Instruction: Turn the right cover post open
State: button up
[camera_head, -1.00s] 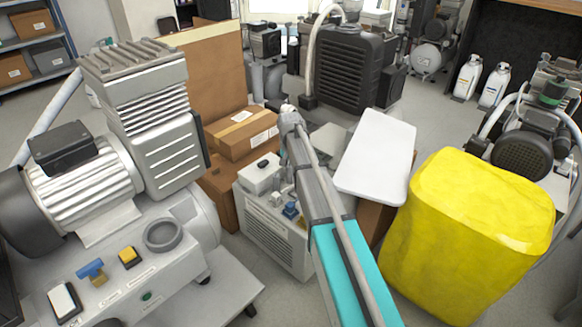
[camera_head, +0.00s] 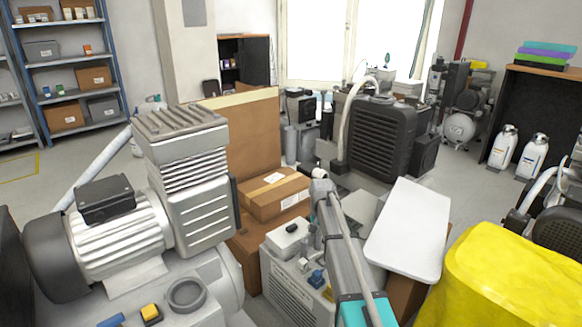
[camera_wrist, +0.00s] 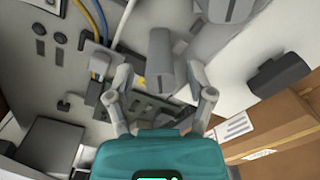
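In the wrist view, my gripper (camera_wrist: 165,92) is open, with one finger on each side. A grey post-like piece (camera_wrist: 160,62) stands between and just beyond the fingertips; I cannot tell whether they touch it. It may be a cover post, but I cannot tell if it is the right one. A second grey rounded piece (camera_wrist: 228,8) shows at the top edge. In the head view, my arm reaches over a light-grey cabinet unit (camera_head: 290,295) with small blue and yellow parts on top. My fingers are hidden there.
A large compressor (camera_head: 105,240) stands at left. Cardboard boxes (camera_head: 270,195) are behind the cabinet. A white board (camera_head: 408,230) and a yellow covered bulk (camera_head: 510,280) stand close on the right. Blue and yellow cables (camera_wrist: 97,30) run near the gripper. Open floor (camera_head: 455,180) lies behind.

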jog(key=s+r+n+p, duration=0.1)
jog(key=s+r+p, duration=0.4)
jog(key=s, duration=0.5)
jog(key=s+r+n+p, duration=0.2)
jog(key=s+r+p, duration=0.2)
jog(key=s, duration=0.6)
jog(key=s+r+n+p, duration=0.1)
jog(key=s+r+p, duration=0.4)
jog(key=s, duration=0.5)
notch_tip(320, 180, up, 37)
jog(key=p, duration=3.7)
jog(key=shift+w+d, duration=0.25)
jog(key=shift+w, duration=0.15)
